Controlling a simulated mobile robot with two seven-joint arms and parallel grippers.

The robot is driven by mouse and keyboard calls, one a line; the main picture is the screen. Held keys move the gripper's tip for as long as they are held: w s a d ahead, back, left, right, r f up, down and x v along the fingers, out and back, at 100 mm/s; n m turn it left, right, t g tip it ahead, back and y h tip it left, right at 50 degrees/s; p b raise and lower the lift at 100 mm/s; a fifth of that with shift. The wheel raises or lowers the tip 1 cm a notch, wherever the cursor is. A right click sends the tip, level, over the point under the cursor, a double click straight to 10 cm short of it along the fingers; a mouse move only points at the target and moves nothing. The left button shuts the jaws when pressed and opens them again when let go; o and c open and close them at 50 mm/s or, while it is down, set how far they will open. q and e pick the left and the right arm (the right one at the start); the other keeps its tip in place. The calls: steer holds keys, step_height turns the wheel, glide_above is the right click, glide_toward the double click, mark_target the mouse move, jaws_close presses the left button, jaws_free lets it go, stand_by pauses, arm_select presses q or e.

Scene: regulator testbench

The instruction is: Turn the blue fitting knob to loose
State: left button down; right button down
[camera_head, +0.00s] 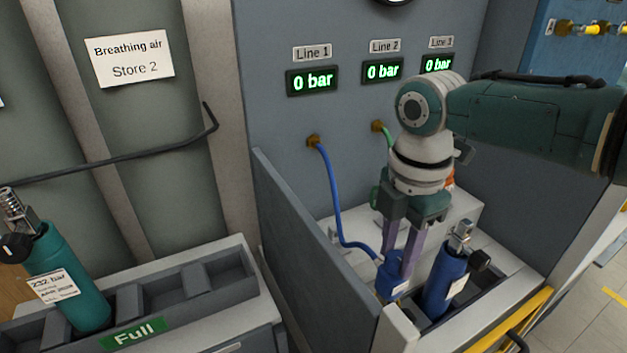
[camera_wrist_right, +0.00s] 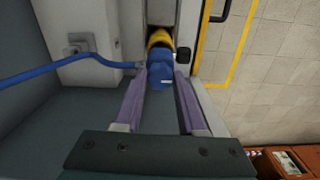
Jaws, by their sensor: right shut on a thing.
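The blue fitting knob (camera_head: 389,278) sits at the end of a blue hose (camera_head: 331,200) that comes from the Line 1 outlet. My right gripper (camera_head: 399,274) reaches down from above, shut on the knob, with its purple fingers at the knob's sides. In the right wrist view the knob (camera_wrist_right: 161,71) lies between the two fingertips (camera_wrist_right: 161,75), with a yellow part (camera_wrist_right: 160,38) just beyond it. The fingers partly hide the knob in the head view, and I cannot read its turn position. My left gripper is not in view.
A blue cylinder (camera_head: 444,282) with a black valve knob stands close right of my right fingers. Grey bench walls (camera_head: 300,235) enclose the area. A teal cylinder (camera_head: 68,275) stands in the "Full" rack at left. The Line 1 display (camera_head: 312,80) reads 0 bar.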

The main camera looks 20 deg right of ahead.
mark_target(397, 256)
steer(key=shift+n, duration=0.3)
stand_by(0.4)
steer(key=shift+c, duration=2.4)
jaws_free()
step_height(397, 256, up, 10)
steer(key=shift+p, duration=0.4)
